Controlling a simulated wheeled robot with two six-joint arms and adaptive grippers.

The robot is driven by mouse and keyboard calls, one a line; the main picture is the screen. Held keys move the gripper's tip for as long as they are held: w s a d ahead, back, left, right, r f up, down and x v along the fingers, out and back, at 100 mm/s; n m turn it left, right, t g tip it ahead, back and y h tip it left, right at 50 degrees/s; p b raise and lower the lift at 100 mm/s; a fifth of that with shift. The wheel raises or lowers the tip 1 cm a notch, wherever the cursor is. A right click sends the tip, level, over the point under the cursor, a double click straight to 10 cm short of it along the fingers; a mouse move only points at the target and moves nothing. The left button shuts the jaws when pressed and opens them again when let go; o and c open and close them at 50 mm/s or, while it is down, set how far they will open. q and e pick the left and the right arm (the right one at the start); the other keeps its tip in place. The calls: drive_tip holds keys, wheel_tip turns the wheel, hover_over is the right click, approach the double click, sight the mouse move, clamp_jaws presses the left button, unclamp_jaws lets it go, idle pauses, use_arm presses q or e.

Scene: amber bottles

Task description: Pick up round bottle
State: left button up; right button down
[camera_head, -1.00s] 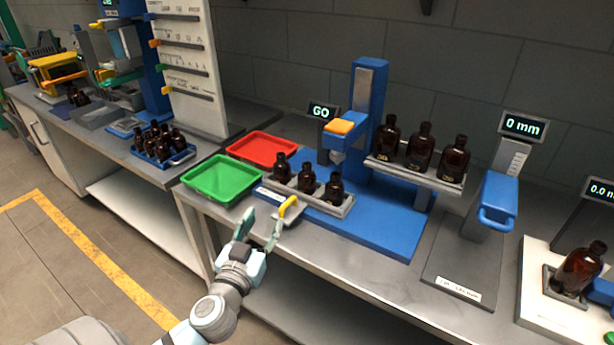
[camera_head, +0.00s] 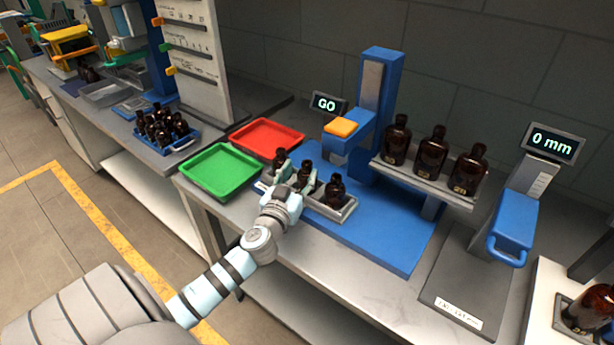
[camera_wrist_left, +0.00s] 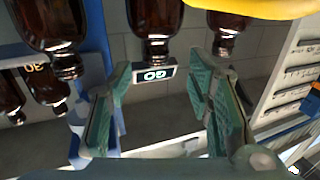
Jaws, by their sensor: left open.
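Three small dark amber bottles with round bodies stand in a grey tray (camera_head: 345,213). My left gripper (camera_head: 294,176) is at the middle bottle (camera_head: 304,178), open, with its fingers to either side of it. The left bottle of the row is mostly hidden by a finger; the right bottle (camera_head: 335,191) stands clear. In the left wrist view, which is upside down, the open fingers (camera_wrist_left: 165,105) show with the middle bottle (camera_wrist_left: 154,18) between and beyond them. No contact can be made out. My right gripper is not in view.
A green tray (camera_head: 219,191) and a red tray (camera_head: 243,139) lie to the left. A blue stand (camera_head: 376,90) rises behind. Three larger amber bottles (camera_head: 431,152) stand on a raised shelf to the right. A blue crate (camera_head: 181,146) of several bottles is farther left.

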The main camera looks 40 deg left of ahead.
sight(305, 167)
use_arm(q)
drive_tip(key=x, duration=0.5)
drive_tip(key=shift+w+d+f+p, duration=0.15)
drive_tip(key=shift+w+f+p, duration=0.05)
drive_tip(key=shift+w+p, duration=0.1)
drive_tip(key=shift+s, duration=0.2)
drive_tip(key=shift+c, duration=0.7)
clamp_jaws()
drive_tip(key=shift+r, duration=0.15)
